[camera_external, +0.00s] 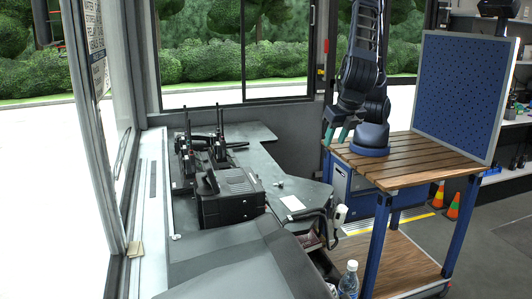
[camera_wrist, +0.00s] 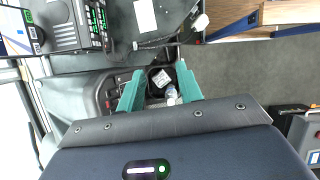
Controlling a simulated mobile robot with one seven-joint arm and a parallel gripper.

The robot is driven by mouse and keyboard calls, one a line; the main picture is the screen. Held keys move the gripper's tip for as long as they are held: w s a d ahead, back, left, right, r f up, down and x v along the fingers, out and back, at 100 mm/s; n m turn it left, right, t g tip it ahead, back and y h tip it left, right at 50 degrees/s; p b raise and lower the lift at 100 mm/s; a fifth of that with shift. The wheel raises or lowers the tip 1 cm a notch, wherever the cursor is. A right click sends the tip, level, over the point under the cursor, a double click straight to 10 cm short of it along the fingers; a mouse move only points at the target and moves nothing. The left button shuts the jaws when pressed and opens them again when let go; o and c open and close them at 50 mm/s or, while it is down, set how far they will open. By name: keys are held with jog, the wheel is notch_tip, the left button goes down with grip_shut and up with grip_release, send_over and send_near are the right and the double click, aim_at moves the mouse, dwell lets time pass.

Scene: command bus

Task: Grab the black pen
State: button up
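I cannot make out a black pen for certain in either view. A thin dark item (camera_external: 238,145) lies on the far part of the grey desk (camera_external: 262,133), too small to identify. My gripper (camera_external: 337,136) hangs beside the left edge of the wooden workbench, right of the desk. In the wrist view its two teal fingers (camera_wrist: 159,68) are spread apart with nothing held between them. Below them are a dark console and a small open compartment with a pale item (camera_wrist: 161,78) in it.
Black radios (camera_external: 218,147) and a boxy device (camera_external: 230,197) stand on the desk. A white paper (camera_external: 292,202) and a corded handset (camera_external: 340,214) are near its right edge. The wooden workbench (camera_external: 420,160) stands right; a bottle (camera_external: 348,281) is at the front.

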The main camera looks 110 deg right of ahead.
send_near(317, 270)
jog(key=shift+w, duration=0.1)
jog(key=shift+x, duration=3.7)
grip_shut()
